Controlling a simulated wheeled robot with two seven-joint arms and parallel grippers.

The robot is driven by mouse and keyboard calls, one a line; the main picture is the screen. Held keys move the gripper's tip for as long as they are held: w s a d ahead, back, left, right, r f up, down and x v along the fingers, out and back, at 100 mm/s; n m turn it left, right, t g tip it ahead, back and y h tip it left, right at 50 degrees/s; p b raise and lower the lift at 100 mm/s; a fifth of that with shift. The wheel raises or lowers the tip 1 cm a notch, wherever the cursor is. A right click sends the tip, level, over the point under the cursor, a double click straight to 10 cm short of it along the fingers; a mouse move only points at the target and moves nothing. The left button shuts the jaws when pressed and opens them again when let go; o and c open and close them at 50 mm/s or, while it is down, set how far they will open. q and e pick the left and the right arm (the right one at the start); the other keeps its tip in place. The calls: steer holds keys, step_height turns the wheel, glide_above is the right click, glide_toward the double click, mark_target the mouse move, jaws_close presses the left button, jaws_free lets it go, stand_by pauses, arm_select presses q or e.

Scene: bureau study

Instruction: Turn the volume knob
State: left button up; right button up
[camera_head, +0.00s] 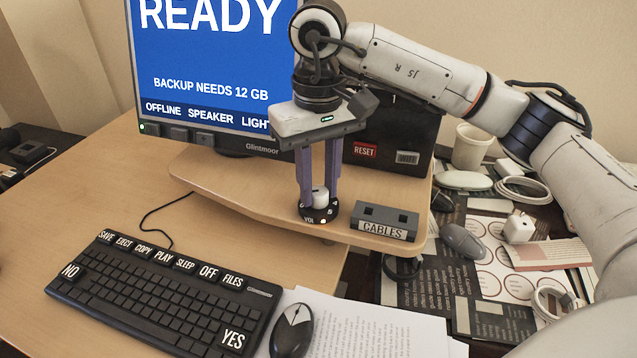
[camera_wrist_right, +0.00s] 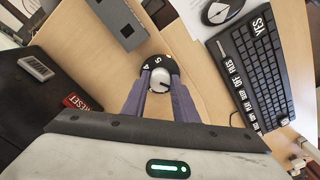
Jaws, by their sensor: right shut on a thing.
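The volume knob (camera_head: 320,197) is a small white cylinder on a round black base (camera_head: 319,214) with white marks, standing on the wooden riser. My right gripper (camera_head: 319,190) points down over it, with its two purple fingers shut on the knob from both sides. In the right wrist view the knob (camera_wrist_right: 160,79) sits between the fingertips, and the black base shows around it. My left gripper is not in view.
A grey CABLES box (camera_head: 386,221) stands close to the right of the knob. The monitor (camera_head: 205,75) and a black box with a RESET label (camera_head: 390,150) stand behind. The keyboard (camera_head: 165,290) and mouse (camera_head: 292,330) lie in front, lower on the desk.

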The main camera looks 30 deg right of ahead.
mark_target(319, 190)
steer(key=shift+r, duration=0.1)
steer(key=o, duration=1.1)
steer(key=shift+c, duration=0.2)
step_height(319, 190, up, 10)
steer(key=p, duration=0.2)
steer(key=shift+r, duration=0.15)
